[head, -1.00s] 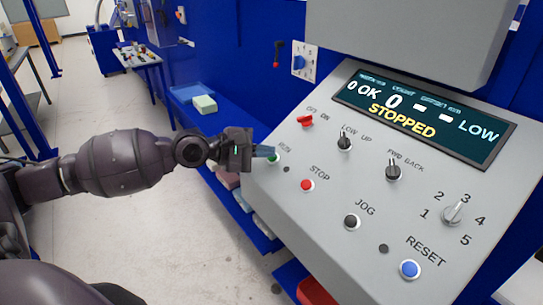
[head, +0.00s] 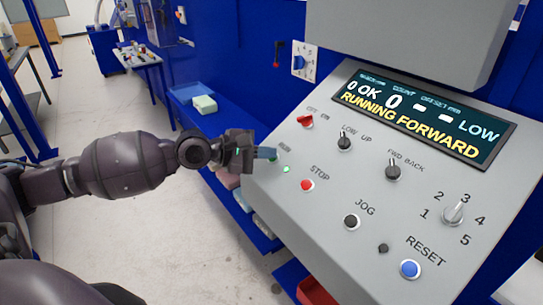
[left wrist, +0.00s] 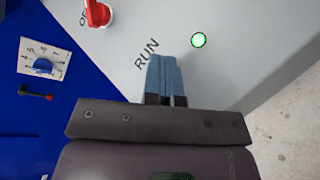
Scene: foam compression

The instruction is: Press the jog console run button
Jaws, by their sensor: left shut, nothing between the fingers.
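The grey jog console (head: 320,215) fills the right of the head view. Its display (head: 425,118) reads RUNNING FORWARD. There the shut fingers (left wrist: 163,60) lie beside the RUN lettering (left wrist: 147,54). My right gripper is not in view.
The red stop button (head: 307,185), black jog button (head: 351,222) and blue reset button (head: 410,269) are on the same panel. A red switch (head: 305,121) and black selector knobs (head: 344,142) are above. A grey housing (head: 400,35) overhangs the console.

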